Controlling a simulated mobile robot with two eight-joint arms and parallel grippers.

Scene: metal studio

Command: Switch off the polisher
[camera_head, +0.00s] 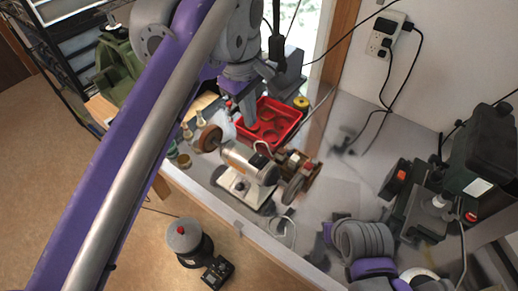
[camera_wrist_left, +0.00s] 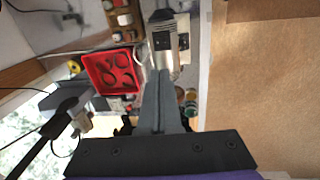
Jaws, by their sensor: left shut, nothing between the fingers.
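The polisher (camera_head: 247,172) is a silver motor on a white base with a brown wheel at its left end. It stands on the bench in the middle of the head view. In the left wrist view, its white and silver body (camera_wrist_left: 161,52) lies just beyond my fingertips, with a dark switch-like patch on it. My left gripper (camera_head: 249,118) is shut and empty, pointing down behind the polisher near the red tray. Its closed fingers also show in the left wrist view (camera_wrist_left: 159,75). I cannot tell whether they touch the polisher.
A red tray (camera_head: 293,116) lies behind the polisher. Small bottles (camera_head: 199,125) and jars (camera_head: 184,161) stand to its left. A dark green machine (camera_head: 483,160) stands at the right. Cables hang from a wall socket (camera_head: 385,32). The bench between has free room.

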